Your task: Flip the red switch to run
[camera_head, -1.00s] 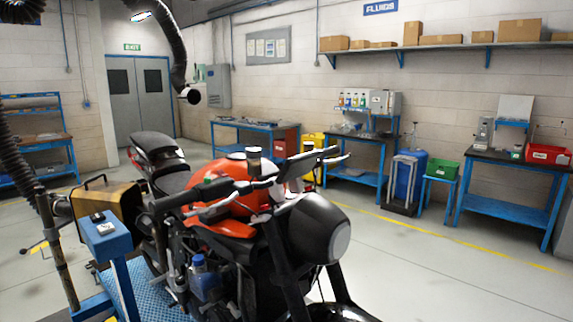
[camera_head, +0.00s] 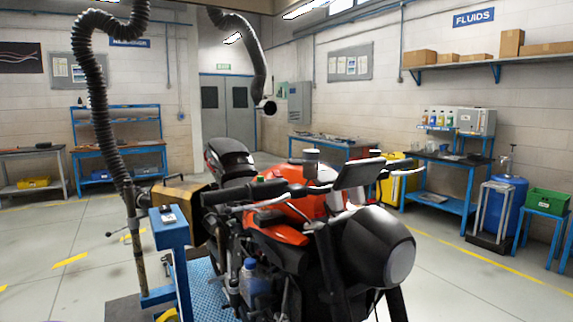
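An orange and black motorcycle (camera_head: 285,235) stands in the centre on a blue textured platform, its front towards the right. Its handlebar (camera_head: 262,193) crosses the tank, with dark controls at the grips. A small green spot and a small reddish spot show near the left part of the handlebar; I cannot tell whether the reddish one is the red switch or the tank behind. The switch's position is too small to make out. Neither of my grippers is in view.
A blue post (camera_head: 172,230) with a small device on top stands left of the motorcycle, beside a black hose (camera_head: 97,90). Blue workbenches line the walls; one bench (camera_head: 440,170) holds bottles. Open floor (camera_head: 60,235) lies at left, and more at right.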

